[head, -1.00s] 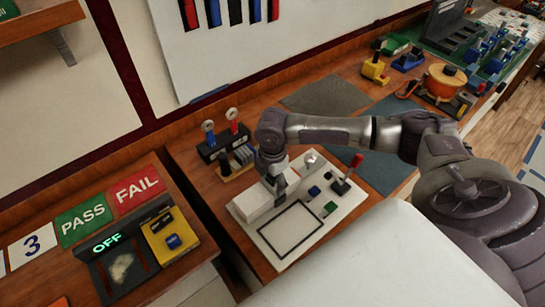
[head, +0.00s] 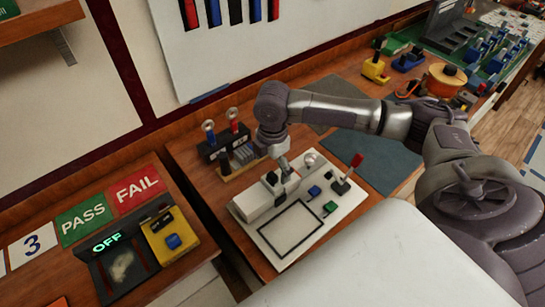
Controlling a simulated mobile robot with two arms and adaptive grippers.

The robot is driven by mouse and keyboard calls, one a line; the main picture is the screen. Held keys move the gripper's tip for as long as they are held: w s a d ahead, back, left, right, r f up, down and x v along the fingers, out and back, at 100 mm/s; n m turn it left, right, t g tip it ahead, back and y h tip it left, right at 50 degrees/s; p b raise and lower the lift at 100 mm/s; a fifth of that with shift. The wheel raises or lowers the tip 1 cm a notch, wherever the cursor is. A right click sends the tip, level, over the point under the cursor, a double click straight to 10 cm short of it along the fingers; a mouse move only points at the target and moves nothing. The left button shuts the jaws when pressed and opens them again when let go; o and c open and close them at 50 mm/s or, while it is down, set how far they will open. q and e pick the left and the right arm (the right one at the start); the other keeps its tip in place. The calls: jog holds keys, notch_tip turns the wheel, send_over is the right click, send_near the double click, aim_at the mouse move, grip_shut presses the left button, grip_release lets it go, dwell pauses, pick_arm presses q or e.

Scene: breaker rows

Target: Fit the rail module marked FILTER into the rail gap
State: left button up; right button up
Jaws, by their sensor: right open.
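My right gripper (head: 287,172) reaches down from the upper arm over the back of a white board (head: 318,229), beside a white block (head: 256,202) on it. It is open; its fingers are small and dark here, and I cannot tell whether they touch anything. A row of small grey modules (head: 243,155) stands on a tan base just left of my right wrist. I cannot make out a gap in it. No FILTER marking is legible, so I cannot tell which thing is that module. My left gripper is not in view.
A black unit with red and blue posts (head: 222,143) stands behind the modules. Grey mats (head: 361,160) lie to the right.

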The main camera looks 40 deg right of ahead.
notch_tip(320, 180, up, 5)
jog(key=shift+r, duration=0.1)
dwell(0.7)
